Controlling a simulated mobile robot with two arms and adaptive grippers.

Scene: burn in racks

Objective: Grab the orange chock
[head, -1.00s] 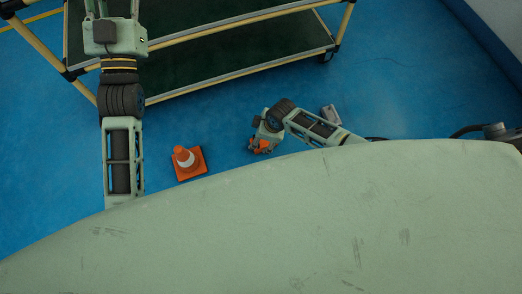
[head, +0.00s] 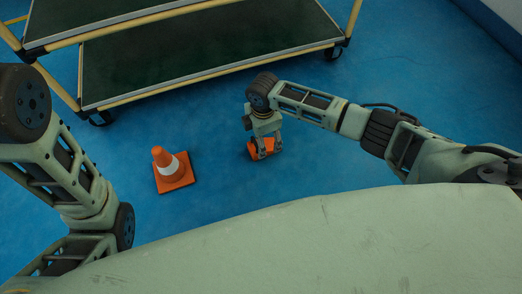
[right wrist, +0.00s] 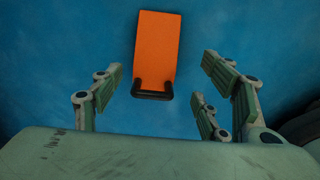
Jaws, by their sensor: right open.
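The orange chock (head: 253,151) lies on the blue floor, partly hidden under my right gripper (head: 268,152) in the head view. In the right wrist view the chock (right wrist: 157,45) is a flat orange block with a black handle at its near end. My right gripper (right wrist: 160,88) is open, with its fingers spread to the left and right of the chock's near end.
An orange and white traffic cone (head: 170,171) stands on the floor left of the chock. A cart with dark green shelves (head: 205,58) and yellow posts stands behind. The blue floor around the chock is clear.

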